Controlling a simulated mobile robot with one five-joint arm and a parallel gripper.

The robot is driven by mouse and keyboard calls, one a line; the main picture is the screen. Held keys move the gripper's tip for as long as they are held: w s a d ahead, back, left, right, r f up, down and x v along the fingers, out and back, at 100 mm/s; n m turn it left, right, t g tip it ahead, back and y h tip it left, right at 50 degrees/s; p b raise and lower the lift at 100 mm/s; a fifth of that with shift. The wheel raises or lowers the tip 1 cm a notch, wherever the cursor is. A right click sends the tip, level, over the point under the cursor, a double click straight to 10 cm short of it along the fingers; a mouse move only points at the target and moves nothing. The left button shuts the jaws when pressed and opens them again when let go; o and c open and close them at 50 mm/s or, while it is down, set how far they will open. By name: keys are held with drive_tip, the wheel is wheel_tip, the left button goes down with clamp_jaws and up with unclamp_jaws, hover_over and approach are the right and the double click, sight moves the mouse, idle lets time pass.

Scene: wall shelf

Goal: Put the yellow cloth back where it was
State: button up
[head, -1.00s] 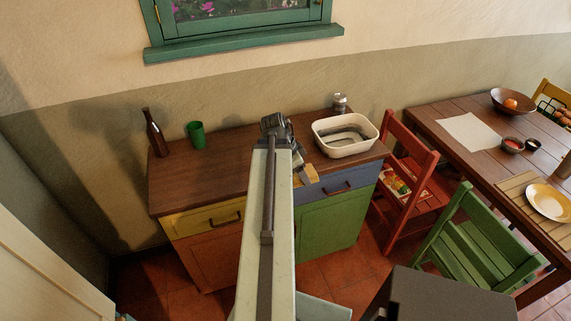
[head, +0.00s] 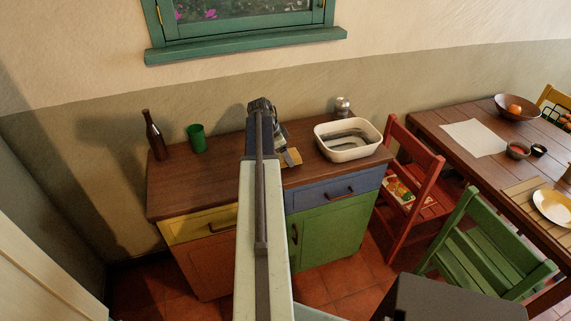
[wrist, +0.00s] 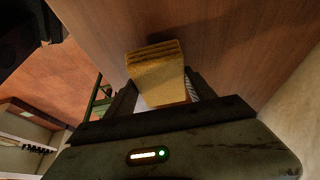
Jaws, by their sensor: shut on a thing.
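The yellow cloth (wrist: 157,70) is folded into a thick pad and sits between the two fingers of my gripper (wrist: 160,95) in the wrist view. My gripper is shut on it. In the head view a small part of the cloth (head: 292,158) shows beside the end of my arm, over the brown top of the sideboard (head: 205,178). The arm hides part of the gripper and of the worktop. I cannot tell whether the cloth touches the wood.
A brown bottle (head: 154,135) and a green cup (head: 196,138) stand to the left on the sideboard. A white basin (head: 349,153) and a metal can (head: 342,106) stand to the right. The worktop between cup and arm is clear. A red chair (head: 410,185) is beside the sideboard.

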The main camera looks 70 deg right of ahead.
wheel_tip(320, 180, down, 2)
drive_tip(key=shift+f+b, duration=0.1)
drive_tip(key=shift+b, duration=0.25)
drive_tip(key=shift+r+p, duration=0.25)
drive_tip(key=shift+p, duration=0.05)
drive_tip(key=shift+f, duration=0.2)
drive_tip(key=o, duration=1.2)
drive_tip(key=shift+r, duration=0.1)
drive_tip(key=p+v, duration=1)
drive_tip(key=v, duration=0.1)
drive_tip(key=shift+s+r+p, duration=0.15)
drive_tip(key=shift+r+p, duration=0.15)
drive_tip(key=shift+r, duration=0.1)
drive_tip(key=shift+w+a+r, duration=0.2)
drive_tip(key=shift+r, duration=0.05)
